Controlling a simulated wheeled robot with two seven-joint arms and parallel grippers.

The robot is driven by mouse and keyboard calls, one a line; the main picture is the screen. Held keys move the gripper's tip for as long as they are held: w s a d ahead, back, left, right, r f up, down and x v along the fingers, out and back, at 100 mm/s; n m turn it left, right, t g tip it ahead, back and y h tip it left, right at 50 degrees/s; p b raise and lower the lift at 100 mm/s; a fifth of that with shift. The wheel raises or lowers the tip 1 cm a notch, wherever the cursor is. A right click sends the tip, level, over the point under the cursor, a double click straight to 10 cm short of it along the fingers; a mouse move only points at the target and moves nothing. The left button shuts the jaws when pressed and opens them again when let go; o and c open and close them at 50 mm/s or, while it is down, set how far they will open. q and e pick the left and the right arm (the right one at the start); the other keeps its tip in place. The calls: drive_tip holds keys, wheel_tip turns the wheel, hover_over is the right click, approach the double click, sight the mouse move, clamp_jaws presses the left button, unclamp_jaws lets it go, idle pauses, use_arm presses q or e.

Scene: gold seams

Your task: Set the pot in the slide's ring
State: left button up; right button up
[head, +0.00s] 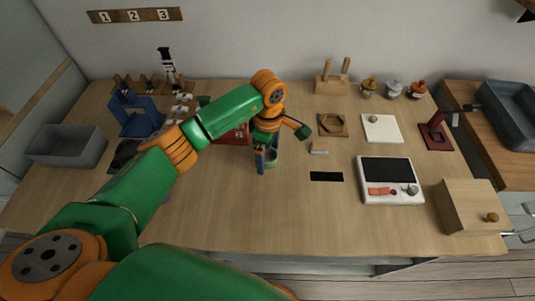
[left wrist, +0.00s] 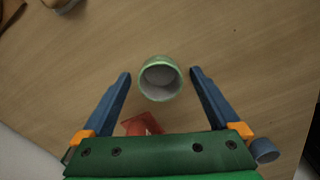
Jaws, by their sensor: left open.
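A small pale green pot (head: 271,157) stands upright on the table in the middle of the head view, partly hidden by my gripper. In the left wrist view the pot (left wrist: 160,80) shows its open, empty top between my fingers. My left gripper (head: 265,160) is open, with a blue finger on either side of the pot and a gap on both sides. A brown square board with a round ring (head: 332,125) lies to the right and behind the pot; I cannot tell for sure that it is the slide's ring. My right gripper is not in view.
A small pale block (head: 319,147) and a black strip (head: 327,176) lie right of the pot. Farther right are a white panel (head: 391,197), a white tile (head: 393,134) and a dark red stand (head: 435,134). A red item (left wrist: 142,124) is near the gripper. The front table is clear.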

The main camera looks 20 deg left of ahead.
use_arm(q)
drive_tip(key=shift+a+f, duration=0.1)
drive_tip(key=shift+f, duration=0.25)
clamp_jaws()
drive_tip(key=shift+r, duration=0.2)
